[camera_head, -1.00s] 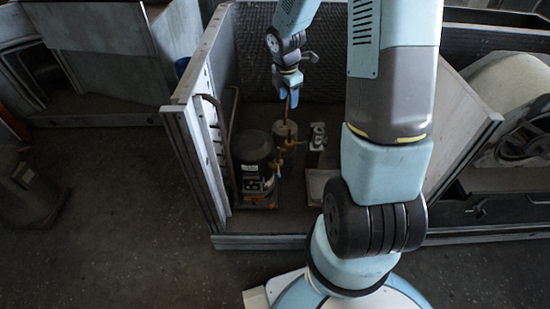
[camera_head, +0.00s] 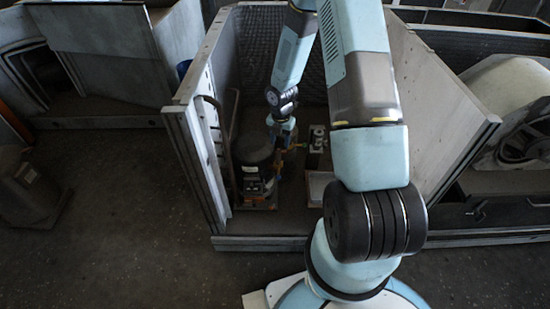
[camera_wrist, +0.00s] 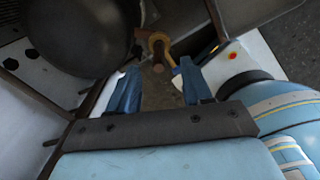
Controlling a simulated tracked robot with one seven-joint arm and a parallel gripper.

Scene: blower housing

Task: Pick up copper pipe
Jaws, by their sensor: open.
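In the wrist view, a short copper pipe (camera_wrist: 158,50) with a brass-coloured collar is seen nearly end-on, just beyond the fingertips. My gripper (camera_wrist: 156,76) is open, with one blue finger on each side of the gap and the pipe end roughly in line with it. No contact with the fingers can be made out. In the head view, my gripper (camera_head: 282,140) is low inside the walled housing, beside a dark compressor (camera_head: 253,150). The arm and gripper hide most of the pipe there.
The housing's left wall (camera_head: 196,140) and right wall (camera_head: 440,110) enclose the space, with a low front rail (camera_head: 260,242). A small metal valve part (camera_head: 317,138) and a pale tray (camera_head: 318,185) stand right of my gripper. The dark round body (camera_wrist: 75,30) is close in the wrist view.

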